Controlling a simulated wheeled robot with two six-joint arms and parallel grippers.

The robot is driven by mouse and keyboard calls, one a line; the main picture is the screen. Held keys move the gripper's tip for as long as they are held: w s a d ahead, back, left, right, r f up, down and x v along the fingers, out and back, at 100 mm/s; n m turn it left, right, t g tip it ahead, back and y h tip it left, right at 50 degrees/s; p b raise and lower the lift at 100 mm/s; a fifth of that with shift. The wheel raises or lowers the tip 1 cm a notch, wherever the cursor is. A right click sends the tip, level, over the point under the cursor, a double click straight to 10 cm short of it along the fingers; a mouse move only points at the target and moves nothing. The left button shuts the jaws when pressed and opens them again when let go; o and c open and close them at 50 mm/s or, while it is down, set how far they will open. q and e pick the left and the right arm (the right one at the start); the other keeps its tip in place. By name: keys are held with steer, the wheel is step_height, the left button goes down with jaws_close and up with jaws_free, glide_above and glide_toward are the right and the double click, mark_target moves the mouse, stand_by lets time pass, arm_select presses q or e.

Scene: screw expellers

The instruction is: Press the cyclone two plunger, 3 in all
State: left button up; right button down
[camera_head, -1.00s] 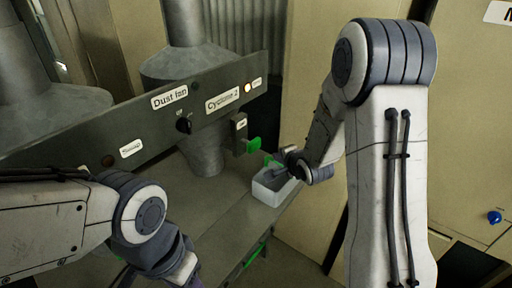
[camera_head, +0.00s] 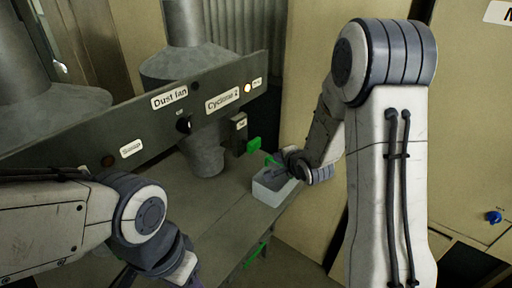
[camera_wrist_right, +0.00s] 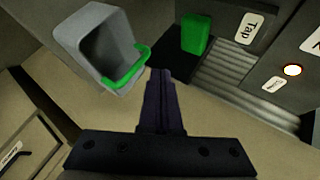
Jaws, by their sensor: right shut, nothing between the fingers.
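The panel labelled "Cyclone 2" (camera_head: 222,99) has a small box with a tag below it, and a green plunger (camera_head: 254,144) sticks out there. In the right wrist view the green plunger (camera_wrist_right: 195,35) stands beside the box tagged "Tap" (camera_wrist_right: 250,25). My right gripper (camera_wrist_right: 160,75) is shut and empty, its tips apart from the plunger in that picture. In the head view my right gripper (camera_head: 279,160) is small and partly hidden, near the plunger and over the bin. My left gripper (camera_head: 192,279) is mostly cut off at the bottom edge.
A grey bin (camera_head: 272,193) with a green handle stands on the bench below; it also shows in the right wrist view (camera_wrist_right: 90,25). A glowing lamp (camera_head: 248,88) and a black knob (camera_head: 183,125) are on the panel. A tan cabinet (camera_head: 312,90) stands behind my right arm.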

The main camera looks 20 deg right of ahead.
stand_by(0.4)
steer(key=s+a+n+g+b, duration=0.2)
steer(key=s+a+n+g, duration=0.3)
steer(key=s+a+n, duration=0.7)
steer(key=s+a+n+g, duration=0.2)
steer(key=s+n, duration=0.1)
steer(key=s, duration=0.4)
steer(key=s+a+n+g+b, duration=0.1)
steer(key=s+n, duration=0.3)
steer(key=s, duration=0.4)
steer(key=s+a+r+n+g+b, duration=0.1)
steer(key=s+a+n+g, duration=0.2)
steer(key=s, duration=0.4)
steer(key=shift+s+a+n+g, duration=0.2)
steer(key=shift+s+n+g, duration=0.1)
steer(key=shift+n, duration=0.4)
steer(key=shift+d+r, duration=0.1)
